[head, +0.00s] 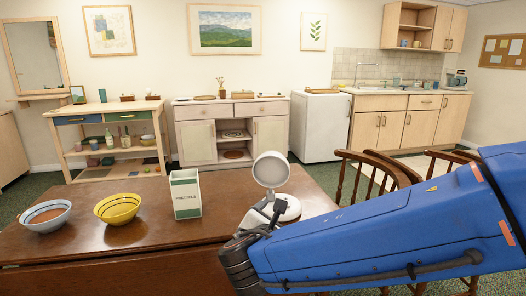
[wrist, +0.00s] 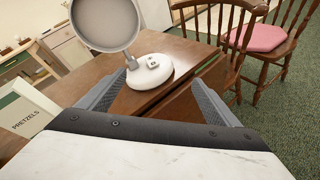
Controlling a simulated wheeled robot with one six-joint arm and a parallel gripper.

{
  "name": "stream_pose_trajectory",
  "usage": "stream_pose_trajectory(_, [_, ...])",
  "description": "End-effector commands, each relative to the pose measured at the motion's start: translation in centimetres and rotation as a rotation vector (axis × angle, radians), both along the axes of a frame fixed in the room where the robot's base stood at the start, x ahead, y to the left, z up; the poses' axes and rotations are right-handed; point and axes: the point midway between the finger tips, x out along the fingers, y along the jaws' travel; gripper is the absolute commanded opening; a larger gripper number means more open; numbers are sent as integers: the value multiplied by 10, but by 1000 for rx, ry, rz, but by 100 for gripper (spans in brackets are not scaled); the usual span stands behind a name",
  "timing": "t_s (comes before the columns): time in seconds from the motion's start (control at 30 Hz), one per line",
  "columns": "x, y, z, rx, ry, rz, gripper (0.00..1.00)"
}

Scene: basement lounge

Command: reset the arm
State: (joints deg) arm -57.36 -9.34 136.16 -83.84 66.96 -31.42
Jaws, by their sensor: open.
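My gripper (head: 266,216) is over the near edge of the brown wooden table (head: 150,247), just in front of a white round-headed lamp or mirror (head: 271,170). In the wrist view my gripper (wrist: 159,80) has its two grey fingers spread wide, with nothing held between them. The white base (wrist: 150,70) of the round-headed object shows just past the fingertips; I cannot tell whether they touch. My blue arm reaches in from the right in the head view and hides the table's right part.
A pretzel box (head: 186,194), a yellow bowl (head: 118,208) and a white-and-blue bowl (head: 46,216) stand left on the table. Wooden chairs (head: 372,172) are close behind my arm. One chair has a pink cushion (wrist: 257,37). Cabinets (head: 231,135) line the back wall.

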Motion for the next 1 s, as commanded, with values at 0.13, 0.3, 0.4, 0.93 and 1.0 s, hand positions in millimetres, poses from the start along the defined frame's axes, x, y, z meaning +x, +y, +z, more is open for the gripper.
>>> stream_pose_trajectory(0.13, [-6,-72,-10,171,59,-200,85])
stream_pose_trajectory(0.3, [-27,-137,-26,375,108,-421,85])
stream_pose_trajectory(0.4, [-43,-169,-35,500,125,-551,85])
stream_pose_trajectory(0.93, [-147,-252,-73,1209,108,-1188,85])
stream_pose_trajectory(1.0, [-159,-254,-76,1309,91,-1263,85])
